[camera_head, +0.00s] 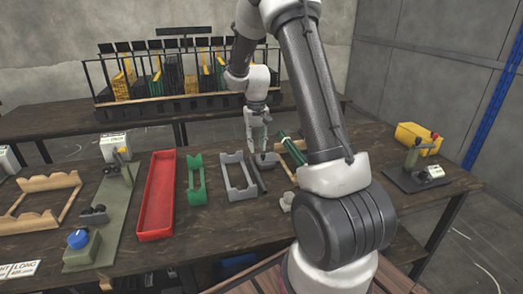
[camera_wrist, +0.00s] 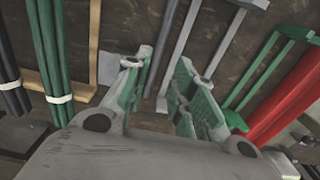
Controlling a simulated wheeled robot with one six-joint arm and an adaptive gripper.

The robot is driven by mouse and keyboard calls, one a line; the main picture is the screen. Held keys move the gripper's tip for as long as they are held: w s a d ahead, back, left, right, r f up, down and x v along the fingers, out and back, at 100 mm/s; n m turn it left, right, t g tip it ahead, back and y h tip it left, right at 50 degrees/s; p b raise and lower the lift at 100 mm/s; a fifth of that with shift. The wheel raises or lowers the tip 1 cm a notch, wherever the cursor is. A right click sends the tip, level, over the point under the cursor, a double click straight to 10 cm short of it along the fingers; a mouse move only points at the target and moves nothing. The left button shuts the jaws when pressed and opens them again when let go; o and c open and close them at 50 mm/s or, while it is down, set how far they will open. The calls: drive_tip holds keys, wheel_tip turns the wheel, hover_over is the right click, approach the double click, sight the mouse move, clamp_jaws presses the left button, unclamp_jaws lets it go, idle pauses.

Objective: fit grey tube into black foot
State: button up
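My gripper (camera_head: 260,147) points down over the middle of the table. In the wrist view my gripper (camera_wrist: 163,66) has its two green-padded fingers spread apart. A dark grey tube (camera_head: 258,179) lies beside the grey cradle (camera_head: 226,172), just below the gripper. In the wrist view the grey tube (camera_wrist: 168,50) runs between the fingertips with gaps to both; whether it is level with them I cannot tell. I cannot pick out the black foot in either view.
A green cradle (camera_head: 196,190) and a red tray (camera_head: 155,200) stand to the left. Green tubes (camera_wrist: 58,60) with a white band lie right of the gripper in the head view. A press with a blue knob (camera_head: 78,239) stands at front left, another (camera_head: 413,160) at right.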

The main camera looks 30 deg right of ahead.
drive_tip(key=s+a+r+n+t, duration=0.1)
drive_tip(key=s+a+r+t, duration=0.15)
drive_tip(key=s+r, duration=0.75)
drive_tip(key=s+a+r+n+t, duration=0.1)
drive_tip(key=s+a+r, duration=0.2)
drive_tip(key=s+r, duration=0.7)
drive_tip(key=s+a+r+n, duration=0.1)
drive_tip(key=s, duration=0.9)
drive_tip(key=shift+a+t, duration=0.3)
drive_tip(key=shift+t, duration=0.05)
drive_tip(key=shift+o, duration=0.3)
drive_tip(key=shift+s+f, duration=0.15)
drive_tip(key=shift+s, duration=0.2)
drive_tip(key=m+g, duration=0.3)
drive_tip(key=g, duration=0.1)
hover_over(257, 173)
drive_tip(key=f, duration=2.5)
drive_tip(key=shift+s+d+f, duration=0.2)
drive_tip(key=shift+s, duration=0.2)
drive_tip(key=shift+w+f, duration=0.15)
drive_tip(key=shift+f, duration=0.05)
drive_tip(key=f, duration=0.7)
drive_tip(key=shift+w+a+f, duration=0.1)
drive_tip(key=shift+w+f, duration=0.05)
drive_tip(key=shift+w, duration=0.1)
clamp_jaws()
